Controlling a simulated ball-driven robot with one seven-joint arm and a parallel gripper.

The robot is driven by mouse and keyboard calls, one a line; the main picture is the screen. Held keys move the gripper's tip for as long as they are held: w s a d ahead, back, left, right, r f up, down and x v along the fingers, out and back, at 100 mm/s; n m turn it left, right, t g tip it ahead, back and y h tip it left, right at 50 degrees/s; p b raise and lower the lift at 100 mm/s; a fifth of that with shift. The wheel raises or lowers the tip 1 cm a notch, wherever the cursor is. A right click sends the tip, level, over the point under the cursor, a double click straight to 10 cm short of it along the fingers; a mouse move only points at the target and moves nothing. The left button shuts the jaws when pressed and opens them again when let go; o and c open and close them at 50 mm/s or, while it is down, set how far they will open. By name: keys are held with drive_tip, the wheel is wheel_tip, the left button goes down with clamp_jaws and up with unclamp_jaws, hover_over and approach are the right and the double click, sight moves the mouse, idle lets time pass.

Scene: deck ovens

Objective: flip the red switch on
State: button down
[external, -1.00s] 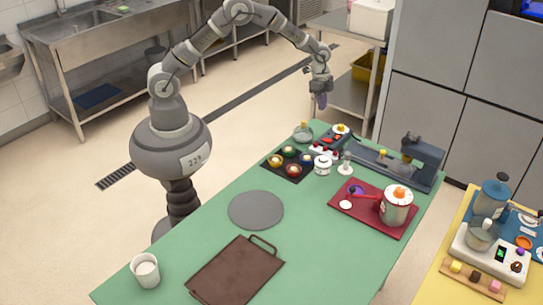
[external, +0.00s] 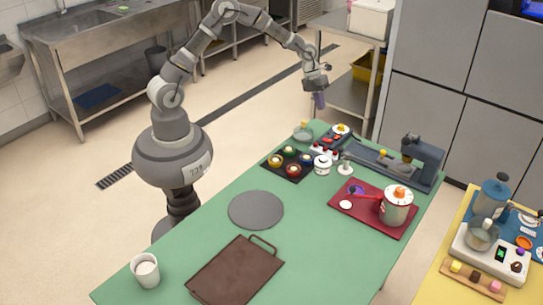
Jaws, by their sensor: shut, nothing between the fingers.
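Small red parts show on a white block (external: 325,151) at the far end of the green table. They may include the red switch, but they are too small for me to tell, and I cannot read an on or off position. My gripper (external: 320,104) hangs in the air above and behind that end of the table, pointing down. It is shut and empty, and appears apart from everything on the table.
Near the block are a dark tray of small round items (external: 288,163), a white jar (external: 323,165) and a grey machine (external: 421,160). A red tray (external: 375,226) carries a pot (external: 396,207). The table's near left part holds a brown tray (external: 236,272) and a cup (external: 145,270).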

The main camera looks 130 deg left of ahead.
sight(328, 141)
drive_tip(key=b+x, duration=0.5)
drive_tip(key=x, duration=0.9)
drive_tip(key=shift+w+d+g+p, duration=0.2)
drive_tip(key=shift+g+p, duration=0.5)
drive_tip(key=shift+p, duration=0.4)
drive_tip(key=shift+a+f+b, duration=0.1)
drive_tip(key=shift+f+b, duration=0.25)
drive_tip(key=shift+b, duration=0.05)
drive_tip(key=shift+s, duration=0.15)
